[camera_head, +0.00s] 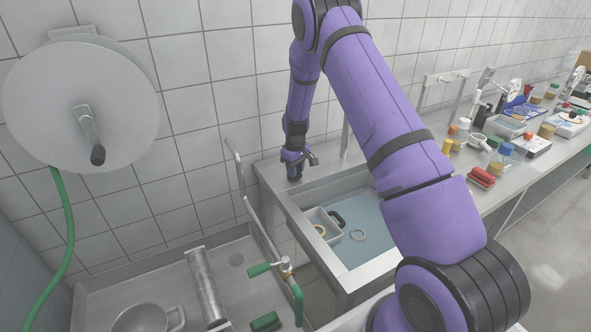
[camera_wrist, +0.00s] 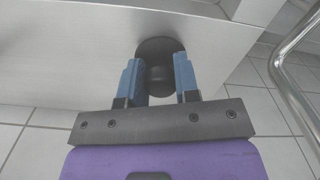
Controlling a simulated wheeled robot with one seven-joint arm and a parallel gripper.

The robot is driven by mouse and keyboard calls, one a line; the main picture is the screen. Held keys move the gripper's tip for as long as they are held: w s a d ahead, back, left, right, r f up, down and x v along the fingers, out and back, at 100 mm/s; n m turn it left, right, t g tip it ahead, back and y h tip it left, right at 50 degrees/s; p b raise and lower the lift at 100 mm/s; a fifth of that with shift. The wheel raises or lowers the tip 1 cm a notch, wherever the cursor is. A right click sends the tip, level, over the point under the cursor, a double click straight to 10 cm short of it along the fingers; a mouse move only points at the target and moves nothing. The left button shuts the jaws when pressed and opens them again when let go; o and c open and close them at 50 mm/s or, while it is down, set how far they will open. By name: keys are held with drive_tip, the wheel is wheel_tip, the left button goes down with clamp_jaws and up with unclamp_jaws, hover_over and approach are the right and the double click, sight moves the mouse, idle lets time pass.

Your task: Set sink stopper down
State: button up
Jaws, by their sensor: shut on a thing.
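The sink stopper (camera_wrist: 160,50) is a dark round disc with a knob. In the wrist view it is between the two blue fingers of my gripper (camera_wrist: 158,78), which is shut on its knob. The disc is over or on a pale metal surface close to an edge; I cannot tell whether it touches. In the head view my gripper (camera_head: 297,165) is at the back left corner of the metal sink counter (camera_head: 275,185). The stopper cannot be made out there.
A lower trough (camera_head: 215,275) stands at the left with a green-handled valve (camera_head: 285,268). The bench at the right is crowded with jars and tools.

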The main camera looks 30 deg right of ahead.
drive_tip(key=shift+f, duration=0.1)
drive_tip(key=o, duration=1)
drive_tip(key=s+a+r+t, duration=0.1)
drive_tip(key=s+r, duration=0.2)
drive_tip(key=r, duration=0.9)
drive_tip(key=s+a+r, duration=0.2)
drive_tip(key=r, duration=1)
drive_tip(key=s+a+r+m+t, duration=0.2)
drive_tip(key=s+a+r, duration=0.2)
drive_tip(key=s+r, duration=0.8)
drive_tip(key=s+a+r, duration=0.1)
drive_tip(key=s, duration=0.7)
drive_tip(key=s+a+r+m+t, duration=0.1)
drive_tip(key=s+r, duration=0.1)
drive_tip(key=s, duration=0.7)
drive_tip(key=s+a+r+t, duration=0.1)
drive_tip(key=s+r, duration=0.1)
drive_tip(key=s, duration=0.7)
drive_tip(key=shift+a+r+m, duration=0.15)
drive_tip(key=shift+a+m, duration=0.15)
drive_tip(key=shift+a, duration=0.05)
